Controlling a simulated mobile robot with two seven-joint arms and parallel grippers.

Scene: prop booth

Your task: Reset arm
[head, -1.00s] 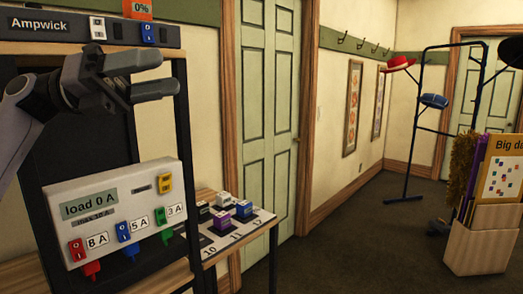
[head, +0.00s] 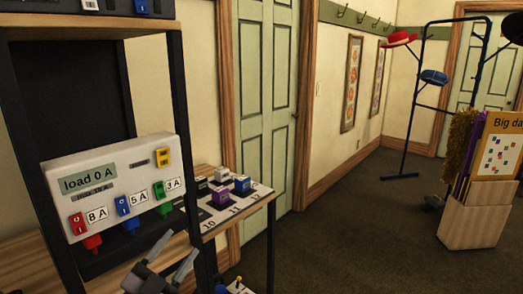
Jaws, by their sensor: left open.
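My left gripper (head: 180,252) is low in the head view, in front of the shelf rack and below the white panel. Its two fingers are apart with nothing between them. The white panel (head: 150,168) stands on the rack and reads "load 0 A". It carries a red switch (head: 79,223) marked 8 A, a blue switch (head: 122,206) marked 5 A, a green switch (head: 159,190) marked 3 A and a yellow switch (head: 163,158). My right gripper is out of view.
A small table (head: 262,190) right of the rack holds several coloured blocks, including a purple one (head: 220,195). A green door (head: 265,100) is behind it. A coat stand (head: 415,110) with hats and a cardboard bin (head: 475,222) stand at right. The middle floor is clear.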

